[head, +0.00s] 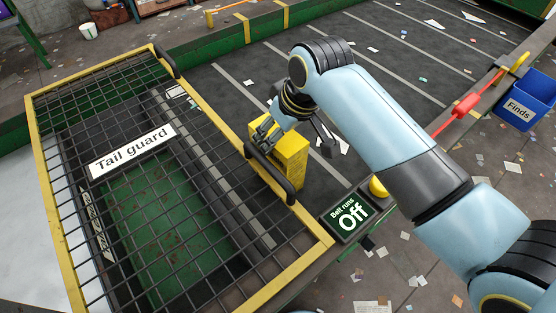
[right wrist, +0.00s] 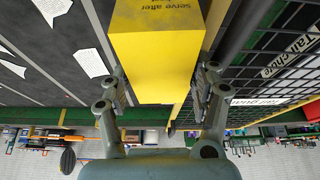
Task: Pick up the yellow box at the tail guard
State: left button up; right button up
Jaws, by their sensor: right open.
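The yellow box (head: 293,158) stands on the dark belt beside the tail guard (head: 52,208), a yellow-framed black mesh over a green-floored bay. One black handle of the guard passes in front of the box in the head view. My right gripper (head: 268,128) is at the upper left side of the box, partly overlapping it. In the right wrist view the box (right wrist: 155,50) lies between the two fingers of the open gripper (right wrist: 163,88), one on each side. I cannot tell whether either finger touches it. My left gripper is not in view.
A sign (head: 348,216) reads "Belt runs Off", with a yellow button (head: 378,187) beside it. A red pull piece (head: 466,105) hangs on a cord at the right edge. A blue "Finds" bin (head: 527,106) is at far right. Paper scraps litter belt and floor.

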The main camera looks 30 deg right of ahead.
jog(key=shift+f, duration=0.25)
jog(key=shift+c, duration=0.3)
jog(key=c, duration=0.5)
jog(key=shift+r, duration=0.1)
jog(key=shift+c, duration=0.2)
